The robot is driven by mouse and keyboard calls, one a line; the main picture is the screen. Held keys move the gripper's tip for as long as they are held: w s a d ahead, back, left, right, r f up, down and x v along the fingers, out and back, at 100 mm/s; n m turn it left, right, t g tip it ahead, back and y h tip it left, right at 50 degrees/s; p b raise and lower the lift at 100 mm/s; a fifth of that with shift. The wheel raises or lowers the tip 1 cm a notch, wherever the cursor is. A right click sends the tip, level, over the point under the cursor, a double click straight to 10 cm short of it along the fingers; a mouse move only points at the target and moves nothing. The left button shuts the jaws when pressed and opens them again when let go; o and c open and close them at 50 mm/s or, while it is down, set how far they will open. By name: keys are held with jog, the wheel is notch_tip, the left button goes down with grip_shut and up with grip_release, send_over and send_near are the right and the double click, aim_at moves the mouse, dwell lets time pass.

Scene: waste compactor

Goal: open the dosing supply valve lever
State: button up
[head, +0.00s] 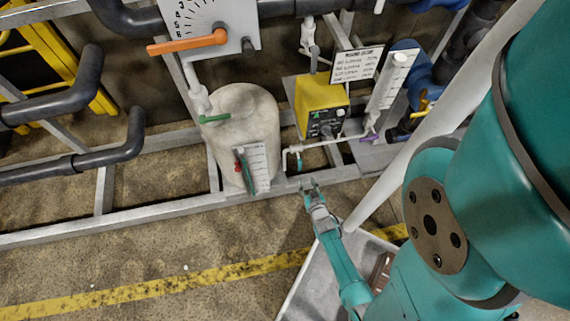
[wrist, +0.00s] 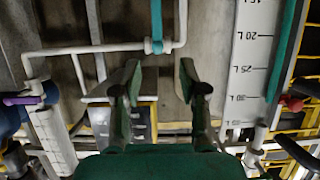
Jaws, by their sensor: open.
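A small teal lever (head: 298,160) hangs at the white dosing pipe between the pale tank and the yellow pump; I take it for the dosing supply valve lever. In the wrist view the teal lever (wrist: 157,20) runs up and down the picture from its valve on the white pipe, in line with the gap between my fingers. My gripper (head: 309,186) is just below and to the right of the lever in the head view. In the wrist view my gripper (wrist: 158,75) is open and empty, with its fingers apart from the lever.
The pale tank (head: 238,115) carries a green lever (head: 214,118) and a level gauge (head: 258,165). The yellow pump (head: 320,105) and a purple lever (head: 370,133) are to the right. A grey frame rail (head: 160,220) runs along the front. An orange lever (head: 187,42) is above.

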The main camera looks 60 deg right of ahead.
aim_at(300, 166)
jog(key=shift+s+x, duration=0.25)
jog(key=shift+x, duration=6.2)
jog(key=shift+d+f, duration=0.15)
jog(key=shift+f, duration=0.05)
grip_shut()
